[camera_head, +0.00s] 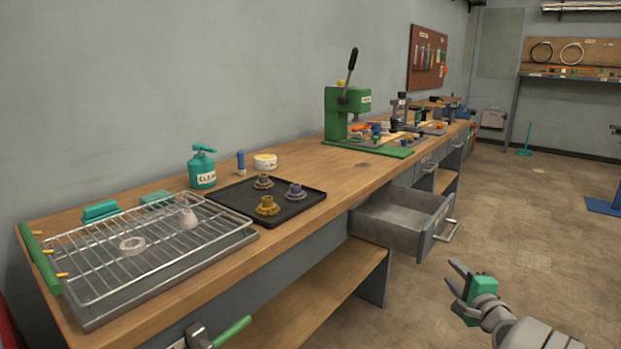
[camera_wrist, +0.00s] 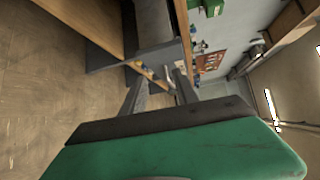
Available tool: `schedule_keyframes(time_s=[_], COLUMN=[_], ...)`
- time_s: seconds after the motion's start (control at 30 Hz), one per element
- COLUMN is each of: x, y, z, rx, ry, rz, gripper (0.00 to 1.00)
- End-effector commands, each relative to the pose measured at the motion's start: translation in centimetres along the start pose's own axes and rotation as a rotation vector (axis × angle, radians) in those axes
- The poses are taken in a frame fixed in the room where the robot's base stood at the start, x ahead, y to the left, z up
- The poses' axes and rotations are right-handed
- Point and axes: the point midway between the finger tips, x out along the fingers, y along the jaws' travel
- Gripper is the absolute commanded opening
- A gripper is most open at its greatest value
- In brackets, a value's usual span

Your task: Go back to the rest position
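My gripper (camera_head: 455,287) is at the lower right of the head view, in free air over the floor, to the right of the workbench and in front of the open drawer. Its housing is green with grey fingers. In the wrist view my gripper (camera_wrist: 161,76) shows two dark fingers standing apart beyond the green housing. Nothing is visible between the fingers, so it is open and empty.
The workbench (camera_head: 310,206) runs along the wall, with a wire rack (camera_head: 165,262), a black tray (camera_head: 232,197) holding three flanged parts, and a green press (camera_head: 346,112). A grey drawer (camera_head: 400,222) stands pulled out. The floor (camera_head: 520,215) right of the bench is mostly clear.

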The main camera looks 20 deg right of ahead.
Motion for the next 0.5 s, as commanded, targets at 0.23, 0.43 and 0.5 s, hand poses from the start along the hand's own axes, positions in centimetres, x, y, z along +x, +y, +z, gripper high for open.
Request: schedule_keyframes(time_s=[0.23,0.43,0.5], x=[-0.2,-10.8,-15.8], y=[-6.5,-10.8,-12.3], z=[20.3,33.9,36.3], rx=[-0.559,-1.136,-1.315], ry=[-0.345,-0.708,-0.833], rz=[0.347,0.595,0.658], gripper=[0.36,0.36,0.36])
